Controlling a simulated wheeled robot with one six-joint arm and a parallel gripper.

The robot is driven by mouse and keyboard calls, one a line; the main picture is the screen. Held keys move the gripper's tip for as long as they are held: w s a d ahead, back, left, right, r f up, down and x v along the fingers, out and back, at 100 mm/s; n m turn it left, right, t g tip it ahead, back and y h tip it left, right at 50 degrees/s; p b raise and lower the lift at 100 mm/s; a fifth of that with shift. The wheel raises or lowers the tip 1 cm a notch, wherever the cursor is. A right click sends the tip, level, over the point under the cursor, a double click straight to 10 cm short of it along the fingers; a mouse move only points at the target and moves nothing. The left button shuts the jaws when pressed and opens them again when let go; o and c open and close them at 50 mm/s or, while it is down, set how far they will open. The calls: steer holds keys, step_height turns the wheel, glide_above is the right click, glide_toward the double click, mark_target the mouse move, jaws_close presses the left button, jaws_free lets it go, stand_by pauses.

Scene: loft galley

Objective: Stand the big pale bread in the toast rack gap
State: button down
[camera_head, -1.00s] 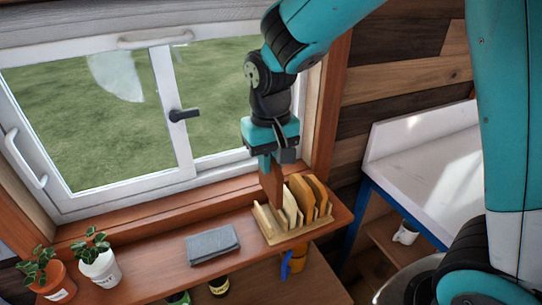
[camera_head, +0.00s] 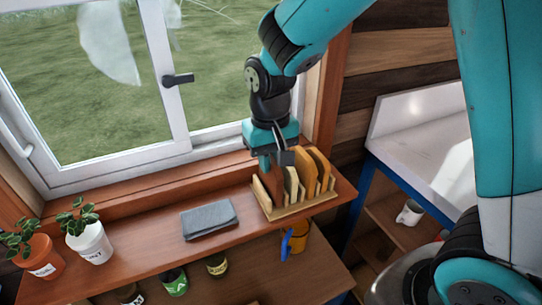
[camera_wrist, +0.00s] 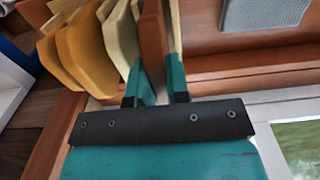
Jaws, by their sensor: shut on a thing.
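My gripper (camera_head: 272,162) is shut on a reddish-brown bread slice (camera_head: 272,181), upright and not pale. In the wrist view the brown slice (camera_wrist: 153,42) is between the teal fingertips (camera_wrist: 160,82). The slice's lower part is down among the dividers at the left side of the wooden toast rack (camera_head: 303,209); its bottom edge is hidden. A pale cream slice (camera_wrist: 121,38) stands just beside it. Golden-tan slices (camera_head: 305,167) stand farther right in the rack. I cannot tell whether the held slice touches the rack's base.
The rack stands on a wooden shelf (camera_head: 160,252) below the window. A folded grey cloth (camera_head: 209,219) lies left of it, with bare shelf between. Two potted plants (camera_head: 88,240) stand at the far left.

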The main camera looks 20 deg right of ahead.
steer(key=shift+f, duration=0.25)
steer(key=c, duration=1)
jaws_free()
step_height(320, 180, up, 17)
steer(key=b, duration=0.2)
steer(key=s+a+f+n+y, duration=0.1)
steer(key=s+f+n, duration=0.1)
steer(key=s, duration=0.4)
steer(key=s+a+f+n+y, duration=0.1)
steer(key=s+a+f+n, duration=0.1)
steer(key=s, duration=0.4)
steer(key=s+a+f+n+y, duration=0.1)
steer(key=s+f+n+y, duration=0.1)
steer(key=s, duration=0.4)
steer(key=shift+s+a+f+n, duration=0.15)
steer(key=shift+f+n, duration=0.15)
steer(key=shift+f, duration=0.3)
steer(key=shift+a+f+n, duration=0.1)
steer(key=shift+f+n, duration=0.2)
steer(key=shift+f, duration=0.3)
